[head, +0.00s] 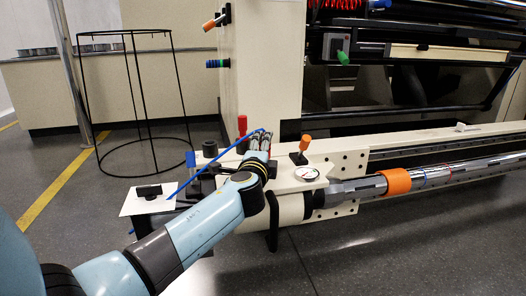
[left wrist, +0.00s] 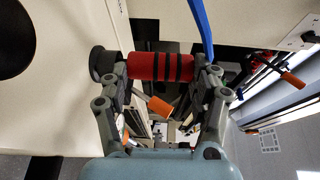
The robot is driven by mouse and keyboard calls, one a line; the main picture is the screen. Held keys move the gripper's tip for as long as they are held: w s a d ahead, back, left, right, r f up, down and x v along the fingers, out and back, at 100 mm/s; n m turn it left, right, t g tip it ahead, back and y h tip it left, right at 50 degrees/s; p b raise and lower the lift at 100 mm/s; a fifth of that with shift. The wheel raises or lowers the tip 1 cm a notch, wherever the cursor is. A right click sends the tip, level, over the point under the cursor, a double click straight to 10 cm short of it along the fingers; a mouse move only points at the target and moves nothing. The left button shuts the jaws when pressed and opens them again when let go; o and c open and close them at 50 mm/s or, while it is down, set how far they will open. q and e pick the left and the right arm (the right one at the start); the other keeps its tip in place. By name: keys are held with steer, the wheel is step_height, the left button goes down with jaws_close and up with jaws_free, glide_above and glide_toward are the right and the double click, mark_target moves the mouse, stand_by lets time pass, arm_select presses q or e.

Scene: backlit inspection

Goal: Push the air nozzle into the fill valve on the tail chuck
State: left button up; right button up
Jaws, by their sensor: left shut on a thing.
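My left gripper (head: 262,142) is over the cream machine rail in the head view. In the left wrist view its fingers (left wrist: 163,72) are shut on a red cylinder with black bands, which looks like the air nozzle (left wrist: 160,66). The nozzle lies across between the fingertips. A blue hose (head: 206,170) runs up to the gripper from the lower left. The grey tail chuck (head: 352,188) holds the end of a shiny shaft, right of and below the gripper. A dark round part (left wrist: 102,63) is beside the nozzle's left end; whether they touch is unclear. I cannot pick out the fill valve.
An orange-topped lever (head: 305,144) and a round gauge (head: 306,174) stand close right of the gripper. An orange collar (head: 396,181) is on the shaft. The front floor is clear.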

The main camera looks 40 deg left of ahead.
arm_select(q)
steer(key=shift+f, duration=0.15)
steer(key=o, duration=1.3)
steer(key=v, duration=1.2)
